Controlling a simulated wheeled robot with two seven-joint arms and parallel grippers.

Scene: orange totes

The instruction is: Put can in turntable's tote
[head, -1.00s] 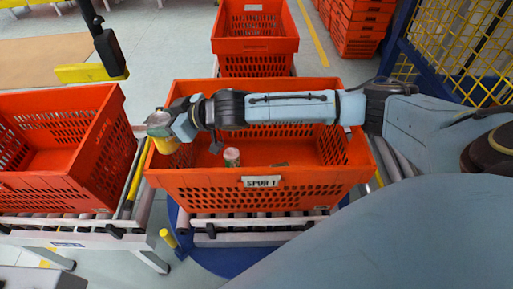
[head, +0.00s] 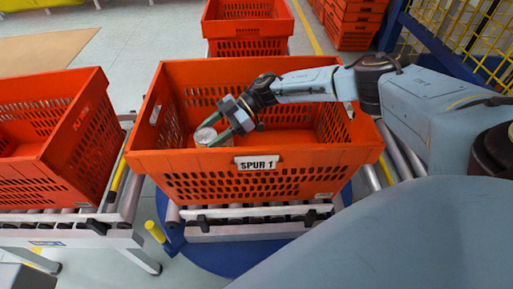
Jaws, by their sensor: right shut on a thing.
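The can (head: 205,135), with a round grey top, is in my right gripper (head: 215,129). The right gripper is shut on it, with its two fingers on either side. It holds the can inside the left front part of the orange tote labelled SPUR 1 (head: 320,158), which stands on rollers over the blue turntable (head: 215,258). The can is close behind the tote's front wall, which hides its lower part. I cannot tell whether it touches the tote floor. My left gripper is not in view.
Another orange tote (head: 82,135) stands on a roller conveyor at the left. A further orange tote (head: 246,47) stands behind the middle one. Stacked orange totes (head: 350,25) and a yellow mesh fence (head: 470,40) are at the back right.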

